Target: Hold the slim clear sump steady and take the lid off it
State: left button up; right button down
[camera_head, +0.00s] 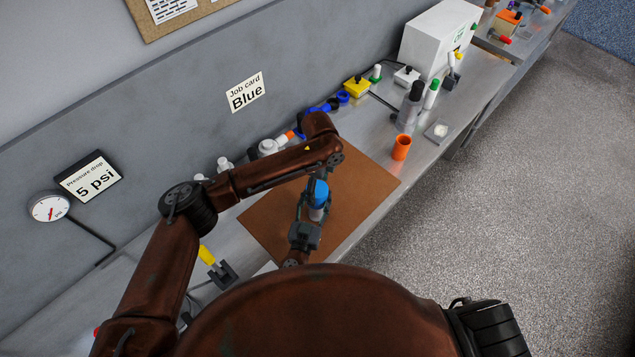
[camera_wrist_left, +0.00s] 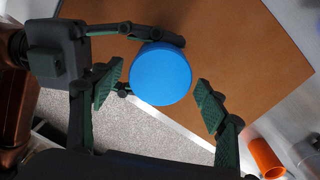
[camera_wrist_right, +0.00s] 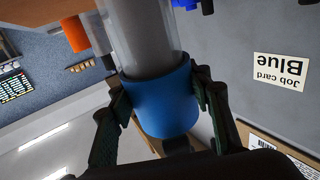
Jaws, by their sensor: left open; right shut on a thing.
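The slim clear sump (camera_wrist_right: 145,35) with its blue lid (camera_head: 319,191) stands upright over the brown mat. The lid also shows from above in the left wrist view (camera_wrist_left: 160,74). My right gripper (camera_head: 314,204) is shut on the sump from the near side, with its fingers on either side close to the blue part (camera_wrist_right: 160,100). The exact contact height is hard to tell. My left gripper (camera_wrist_left: 158,95) is open above the lid, its two pads apart on either side of it. In the head view my left arm partly hides this area.
The brown mat (camera_head: 365,178) covers the bench middle. An orange cup (camera_head: 401,148) stands to its right, with a dark-capped container (camera_head: 410,105) and a green-capped one (camera_head: 431,94) beyond. A white box (camera_head: 438,40) stands farther back. The wall card reads Blue (camera_head: 245,93).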

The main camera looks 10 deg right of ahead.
pick_arm(q)
jog(key=shift+s+f, duration=0.1)
jog(key=shift+f, duration=2.45)
pick_arm(e)
jog(key=shift+f, duration=0.2)
pick_arm(q)
jog(key=shift+c, duration=0.4)
jog(key=c, duration=1.1)
jog(key=n, duration=0.4)
jog(key=shift+r, duration=0.1)
jog(key=shift+c, duration=0.3)
jog(key=o, duration=1.3)
jog(key=shift+r, duration=0.1)
